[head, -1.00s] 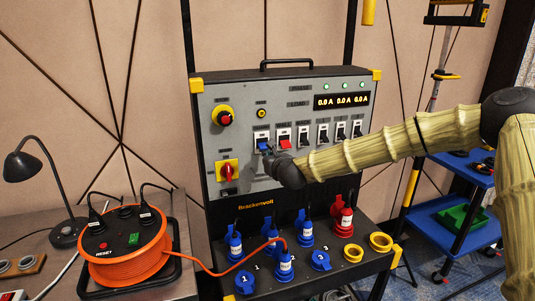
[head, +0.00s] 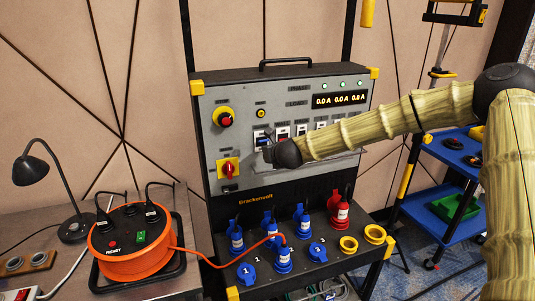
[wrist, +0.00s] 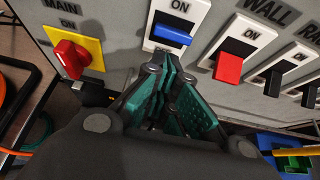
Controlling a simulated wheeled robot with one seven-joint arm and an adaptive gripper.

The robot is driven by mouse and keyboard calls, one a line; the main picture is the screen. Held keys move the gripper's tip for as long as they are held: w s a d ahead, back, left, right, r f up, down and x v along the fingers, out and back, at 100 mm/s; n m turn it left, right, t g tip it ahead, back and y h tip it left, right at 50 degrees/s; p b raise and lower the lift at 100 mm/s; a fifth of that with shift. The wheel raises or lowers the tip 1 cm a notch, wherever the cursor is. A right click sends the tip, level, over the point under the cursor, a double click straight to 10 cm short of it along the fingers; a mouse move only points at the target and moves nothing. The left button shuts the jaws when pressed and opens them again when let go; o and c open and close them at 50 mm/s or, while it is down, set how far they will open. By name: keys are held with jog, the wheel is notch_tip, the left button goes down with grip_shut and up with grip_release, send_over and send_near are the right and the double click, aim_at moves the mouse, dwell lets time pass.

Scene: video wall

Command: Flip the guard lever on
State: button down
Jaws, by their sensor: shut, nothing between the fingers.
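A row of switches with white plates runs across the grey panel. The blue lever (wrist: 172,36) is on the leftmost plate, below an ON mark; its name label is out of the wrist view, so I cannot read whether it is the guard lever. In the head view the blue lever (head: 261,141) is partly covered by my gripper (head: 268,145). My gripper (wrist: 168,78) is shut and empty, its teal-padded fingers together just below the blue lever in the wrist view. I cannot tell whether they touch it.
A red lever (wrist: 228,68) marked WALL is just right of the fingers, with black levers (wrist: 273,82) beyond. A red MAIN knob (wrist: 72,55) on a yellow plate is to the left. Plugs and sockets (head: 282,258) fill the ledge below. An orange cable reel (head: 130,262) stands left.

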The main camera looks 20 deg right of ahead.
jog(key=shift+r, duration=0.55)
jog(key=shift+r, duration=0.1)
jog(key=s+r+p, duration=0.3)
jog(key=s+r, duration=0.3)
jog(key=r, duration=0.1)
jog(key=shift+s+d, duration=0.15)
jog(key=shift+s, duration=0.25)
